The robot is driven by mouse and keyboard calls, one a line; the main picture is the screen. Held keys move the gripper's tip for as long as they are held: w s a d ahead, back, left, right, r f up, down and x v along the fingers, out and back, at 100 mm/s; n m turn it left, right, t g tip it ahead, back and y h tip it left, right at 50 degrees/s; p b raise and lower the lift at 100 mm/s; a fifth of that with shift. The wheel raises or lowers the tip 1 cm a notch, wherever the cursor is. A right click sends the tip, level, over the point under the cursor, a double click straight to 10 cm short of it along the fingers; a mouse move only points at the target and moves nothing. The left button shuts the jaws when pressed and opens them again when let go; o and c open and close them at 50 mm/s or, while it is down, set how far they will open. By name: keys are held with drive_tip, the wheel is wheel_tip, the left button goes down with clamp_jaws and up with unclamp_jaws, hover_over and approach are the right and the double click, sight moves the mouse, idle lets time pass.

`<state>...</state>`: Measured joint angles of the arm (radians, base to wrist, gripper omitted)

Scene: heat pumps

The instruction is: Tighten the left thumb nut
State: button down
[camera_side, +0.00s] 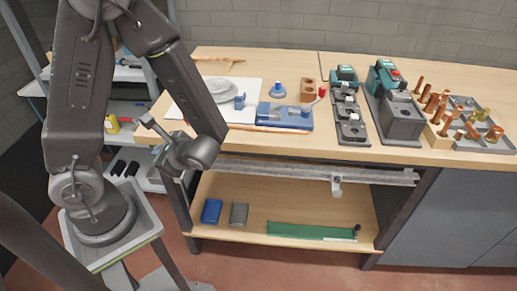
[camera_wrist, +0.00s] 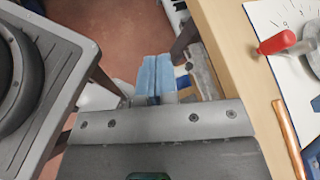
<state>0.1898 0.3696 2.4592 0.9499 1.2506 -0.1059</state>
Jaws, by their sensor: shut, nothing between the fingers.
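My gripper (camera_wrist: 157,78) is shut and empty, its two blue-grey fingertips together in the wrist view. It is off the left edge of the workbench, apart from everything on it; in the side view my wrist hangs in front of the bench's left end. A blue fixture (camera_side: 270,119) with a red-knobbed lever (camera_side: 322,91) lies on the bench. Small blue knob-like parts show at its left (camera_side: 240,101) and right; I cannot tell which is the left thumb nut or how tight it is. In the wrist view only a blue corner (camera_wrist: 313,157) shows at lower right.
A white sheet (camera_side: 190,105) with a round grey part lies on the bench (camera_side: 205,57), with a copper tube (camera_side: 268,129) along the front. Grey-and-teal units (camera_side: 394,105) and copper fittings (camera_side: 440,105) stand to the right. A blue shelf rack (camera_side: 130,75) stands behind my arm.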

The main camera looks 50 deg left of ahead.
drive_tip(key=w+a+f+m+t, duration=0.1)
drive_tip(key=a+f+m+t, duration=0.1)
drive_tip(key=f+m+t, duration=0.75)
drive_tip(key=w+a+f+m+t, duration=0.1)
drive_tip(key=a+f+m+t, duration=0.25)
drive_tip(key=f+m, duration=0.6)
drive_tip(key=w+a+r+m, duration=0.2)
drive_tip(key=w+a+r, duration=0.1)
drive_tip(key=w+a, duration=0.1)
drive_tip(key=shift+w+m, duration=0.15)
drive_tip(key=shift+m, duration=0.25)
drive_tip(key=shift+r, duration=0.1)
